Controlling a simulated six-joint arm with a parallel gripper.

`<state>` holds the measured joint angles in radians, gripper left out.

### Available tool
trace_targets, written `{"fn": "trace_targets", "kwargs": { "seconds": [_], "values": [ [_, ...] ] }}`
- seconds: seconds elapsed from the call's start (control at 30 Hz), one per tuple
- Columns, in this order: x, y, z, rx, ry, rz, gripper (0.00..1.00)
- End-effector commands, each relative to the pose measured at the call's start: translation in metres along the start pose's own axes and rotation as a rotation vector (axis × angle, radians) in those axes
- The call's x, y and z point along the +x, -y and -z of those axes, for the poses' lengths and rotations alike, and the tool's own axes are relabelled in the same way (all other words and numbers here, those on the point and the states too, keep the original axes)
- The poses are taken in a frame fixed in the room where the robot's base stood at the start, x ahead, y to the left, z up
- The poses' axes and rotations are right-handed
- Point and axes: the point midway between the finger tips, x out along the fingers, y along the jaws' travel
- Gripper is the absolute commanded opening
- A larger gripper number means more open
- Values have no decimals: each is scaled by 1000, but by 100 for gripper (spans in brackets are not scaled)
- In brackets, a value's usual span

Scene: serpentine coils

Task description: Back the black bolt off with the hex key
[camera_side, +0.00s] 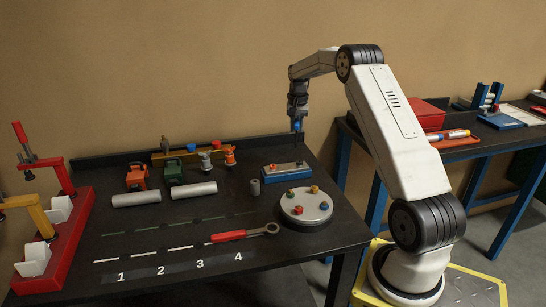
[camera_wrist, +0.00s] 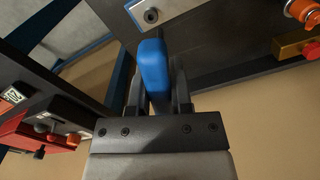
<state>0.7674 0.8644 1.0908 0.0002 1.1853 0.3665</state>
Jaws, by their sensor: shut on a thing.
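My gripper (camera_side: 298,112) hangs above the back right of the dark bench, with its jaws shut on the blue handle (camera_side: 297,126) of what looks like the hex key. In the wrist view the blue handle (camera_wrist: 154,68) stands between the two dark fingers. In the wrist view a dark round bolt head (camera_wrist: 152,16) shows on a grey plate, ahead of the handle.
A round grey plate (camera_side: 305,216) with coloured knobs stands in front of the block, a small grey cylinder (camera_side: 255,187) to its left. A red-handled wrench (camera_side: 240,234) lies near the front. Orange (camera_side: 137,178) and green (camera_side: 173,172) blocks stand at the back left.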

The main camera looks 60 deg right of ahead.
Motion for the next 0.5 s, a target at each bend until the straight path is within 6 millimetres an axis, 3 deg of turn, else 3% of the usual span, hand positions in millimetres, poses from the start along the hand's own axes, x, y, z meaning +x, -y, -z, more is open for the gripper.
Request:
{"fn": "trace_targets", "kwargs": {
  "seconds": [0.17,0.5],
  "values": [
    [-1,-16,9,35,1,0,0],
    [1,-16,10,38,1,0,0]
  ]
}}
